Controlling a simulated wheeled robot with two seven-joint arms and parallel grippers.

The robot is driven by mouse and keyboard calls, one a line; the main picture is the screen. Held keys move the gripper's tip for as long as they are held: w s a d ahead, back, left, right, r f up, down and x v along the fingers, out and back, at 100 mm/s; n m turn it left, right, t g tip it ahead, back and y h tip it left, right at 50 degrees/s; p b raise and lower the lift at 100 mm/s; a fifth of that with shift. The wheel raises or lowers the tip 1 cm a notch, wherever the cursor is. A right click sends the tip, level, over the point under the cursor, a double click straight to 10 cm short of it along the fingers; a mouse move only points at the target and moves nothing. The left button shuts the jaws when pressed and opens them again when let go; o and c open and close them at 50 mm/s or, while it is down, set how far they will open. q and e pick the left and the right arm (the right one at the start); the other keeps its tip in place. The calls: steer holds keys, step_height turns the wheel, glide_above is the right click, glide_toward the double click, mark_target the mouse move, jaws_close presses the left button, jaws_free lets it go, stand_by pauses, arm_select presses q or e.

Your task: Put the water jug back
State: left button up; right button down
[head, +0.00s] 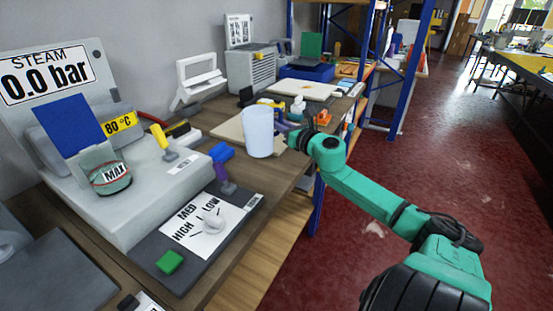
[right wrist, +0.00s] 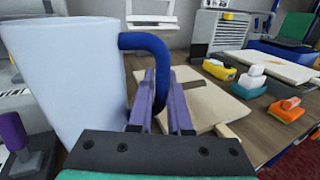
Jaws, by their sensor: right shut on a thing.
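The pale water jug (head: 258,132) is upright above the bench, in front of a beige board. Its blue handle (right wrist: 150,45) faces right in the right wrist view, where the pale jug body (right wrist: 65,80) fills the left side. My right gripper (right wrist: 163,95) has its purple fingers on either side of the lower handle, shut on it. In the head view my right gripper (head: 286,132) is at the jug's right side, partly hidden. Whether the jug's base touches the surface is unclear. My left gripper is not in view.
A grey steam station (head: 150,185) with a clear MAX cup (head: 108,178) stands at the left. A dark panel with a MED/HIGH/LOW dial (head: 212,220) lies beside it. The beige board (right wrist: 200,112), an orange tool (right wrist: 285,110) and a yellow tool (right wrist: 218,69) are nearby.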

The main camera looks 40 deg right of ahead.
step_height(320, 180, down, 8)
steer(key=shift+f+b, duration=0.15)
steer(key=shift+b, duration=0.6)
steer(key=shift+f, duration=0.2)
steer(key=shift+a+f, duration=0.1)
steer(key=c, duration=1.3)
jaws_free()
steer(key=shift+f, duration=0.15)
steer(key=o, duration=0.5)
steer(key=shift+c, duration=0.2)
